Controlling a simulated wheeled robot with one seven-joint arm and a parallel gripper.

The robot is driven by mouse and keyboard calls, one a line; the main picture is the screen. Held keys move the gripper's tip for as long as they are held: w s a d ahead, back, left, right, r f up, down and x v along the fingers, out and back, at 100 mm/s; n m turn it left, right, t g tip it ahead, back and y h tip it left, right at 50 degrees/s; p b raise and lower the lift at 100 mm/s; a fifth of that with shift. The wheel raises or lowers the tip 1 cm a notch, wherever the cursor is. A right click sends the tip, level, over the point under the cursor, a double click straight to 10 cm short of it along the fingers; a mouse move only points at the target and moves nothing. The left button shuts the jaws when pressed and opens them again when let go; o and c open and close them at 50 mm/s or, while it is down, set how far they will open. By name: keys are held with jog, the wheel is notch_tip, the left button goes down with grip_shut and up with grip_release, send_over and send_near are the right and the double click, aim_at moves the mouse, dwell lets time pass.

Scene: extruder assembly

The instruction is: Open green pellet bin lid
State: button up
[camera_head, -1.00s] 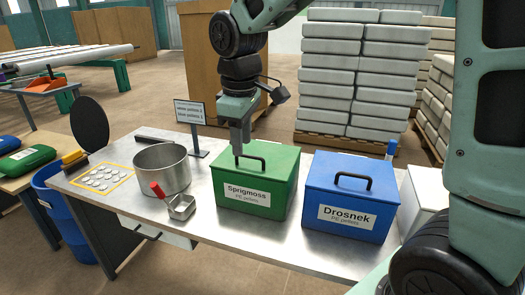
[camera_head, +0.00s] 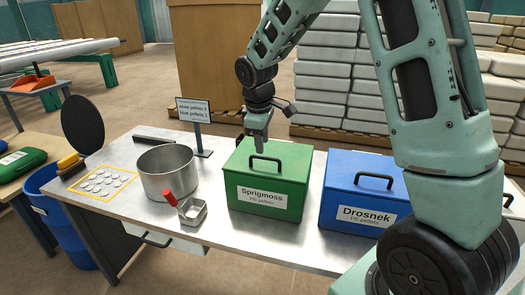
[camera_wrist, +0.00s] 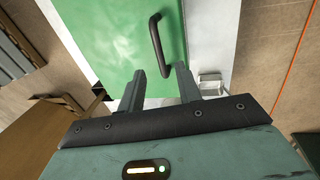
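The green pellet bin (camera_head: 262,203), labelled Sprigmoss, stands on the metal table with its lid (camera_head: 290,155) closed. A black handle (camera_head: 266,159) arches from the lid near its front edge. My gripper (camera_head: 259,146) points down over the back left part of the lid, behind the handle. In the wrist view my gripper (camera_wrist: 162,75) shows two fingers apart with nothing between them. The green lid (camera_wrist: 115,35) lies beyond the fingertips and the handle (camera_wrist: 157,48) is ahead of them, not between them. Whether the fingertips touch the lid cannot be told.
A blue bin (camera_head: 350,207) labelled Drosnek stands close on the right, partly behind my arm. Stacked pale sacks (camera_head: 320,90) stand behind the table.

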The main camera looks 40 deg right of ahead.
aim_at(263, 157)
jog(key=shift+w+d+f, duration=0.15)
jog(key=shift+f, duration=0.9)
jog(key=shift+w+d+f, duration=0.1)
jog(key=shift+d+f, duration=0.05)
jog(key=shift+f, duration=0.9)
jog(key=shift+c, duration=0.3)
